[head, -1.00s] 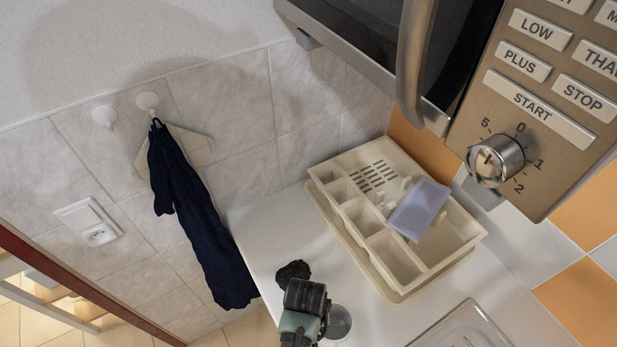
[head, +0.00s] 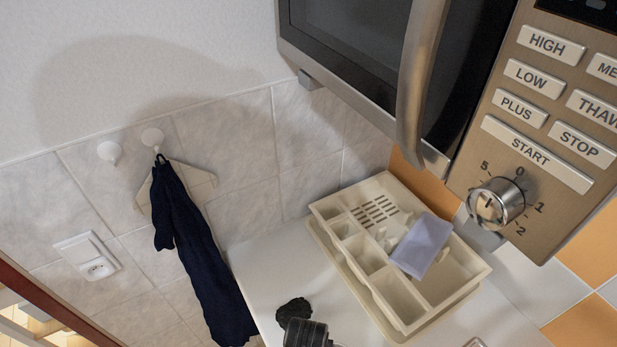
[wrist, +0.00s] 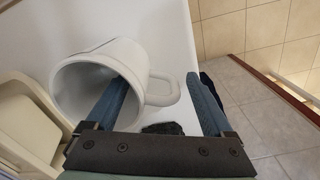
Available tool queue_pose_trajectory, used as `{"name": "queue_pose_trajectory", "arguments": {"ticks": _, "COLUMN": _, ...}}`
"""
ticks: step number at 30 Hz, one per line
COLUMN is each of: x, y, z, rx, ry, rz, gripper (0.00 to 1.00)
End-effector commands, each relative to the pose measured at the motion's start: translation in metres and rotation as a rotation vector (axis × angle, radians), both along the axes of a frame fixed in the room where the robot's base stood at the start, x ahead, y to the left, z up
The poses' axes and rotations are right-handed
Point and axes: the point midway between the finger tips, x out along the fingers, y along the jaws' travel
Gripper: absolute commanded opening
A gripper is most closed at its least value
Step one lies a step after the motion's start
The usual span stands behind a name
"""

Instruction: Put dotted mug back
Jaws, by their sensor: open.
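A plain-looking white mug (wrist: 105,78) is in the wrist view, on the white counter, its mouth facing the camera and its handle to the right. No dots show on the visible side. My gripper (wrist: 158,82) is open around the mug's right side. The left finger reaches over or into the mouth; I cannot tell for sure whether it touches the wall. The handle lies between the fingers, and the right finger is apart from it. In the head view only a dark part of my arm shows at the bottom edge, and the mug is mostly out of frame.
A cream dish rack (head: 334,228) with a lilac sponge-like block (head: 422,246) stands on the counter (head: 262,272). A dark scrubber (head: 293,312) lies near my arm. A microwave (head: 505,110) overhangs at right. A dark cloth (head: 195,255) hangs at left.

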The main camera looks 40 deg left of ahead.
Motion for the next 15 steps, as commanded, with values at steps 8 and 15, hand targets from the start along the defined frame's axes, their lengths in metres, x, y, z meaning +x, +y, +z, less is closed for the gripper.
{"name": "queue_pose_trajectory", "arguments": {"ticks": 8, "x": 0.0, "y": 0.001, "z": 0.049, "rx": 0.002, "ry": -0.005, "rz": 0.0, "gripper": 0.86}}
{"name": "queue_pose_trajectory", "arguments": {"ticks": 15, "x": 0.0, "y": 0.002, "z": 0.095, "rx": 0.002, "ry": -0.006, "rz": 0.0, "gripper": 0.86}}
